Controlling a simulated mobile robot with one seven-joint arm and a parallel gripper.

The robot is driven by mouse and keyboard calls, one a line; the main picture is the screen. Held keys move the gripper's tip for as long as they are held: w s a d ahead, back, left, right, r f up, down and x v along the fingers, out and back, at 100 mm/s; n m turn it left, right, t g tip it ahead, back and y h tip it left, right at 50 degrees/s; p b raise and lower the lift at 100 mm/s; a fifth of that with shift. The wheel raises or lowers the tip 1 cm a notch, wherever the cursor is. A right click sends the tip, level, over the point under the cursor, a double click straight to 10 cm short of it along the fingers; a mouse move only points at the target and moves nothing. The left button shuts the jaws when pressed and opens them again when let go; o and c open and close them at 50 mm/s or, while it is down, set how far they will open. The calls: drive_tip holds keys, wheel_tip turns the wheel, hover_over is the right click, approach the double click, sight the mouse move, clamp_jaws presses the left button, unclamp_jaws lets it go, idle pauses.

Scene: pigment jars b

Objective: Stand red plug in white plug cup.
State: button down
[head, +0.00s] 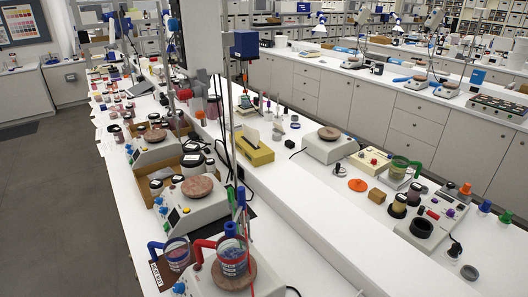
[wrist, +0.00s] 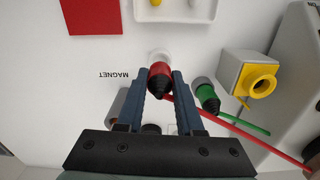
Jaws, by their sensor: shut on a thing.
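In the wrist view my gripper (wrist: 160,71) is shut on the red plug (wrist: 160,72), which has a black end facing the camera. One blue-grey finger is on each side of it. A pale white rounded thing (wrist: 159,55), which looks like the white plug cup, shows just beyond the red plug and is mostly hidden by it. I cannot tell whether the plug is inside the cup or above it. I cannot make out my gripper or the held plug in the head view.
A green plug (wrist: 208,97) in a grey holder is close right of my gripper. Beyond it stands a pale block with a yellow ring (wrist: 261,82). A red square (wrist: 91,16) and a white tray (wrist: 190,15) lie farther off. The head view shows crowded lab benches.

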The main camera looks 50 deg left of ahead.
drive_tip(key=shift+f+b, duration=1)
drive_tip(key=shift+f, duration=0.35)
drive_tip(key=shift+c, duration=2.3)
unclamp_jaws()
wheel_tip(320, 180, up, 13)
drive_tip(key=shift+b, duration=0.85)
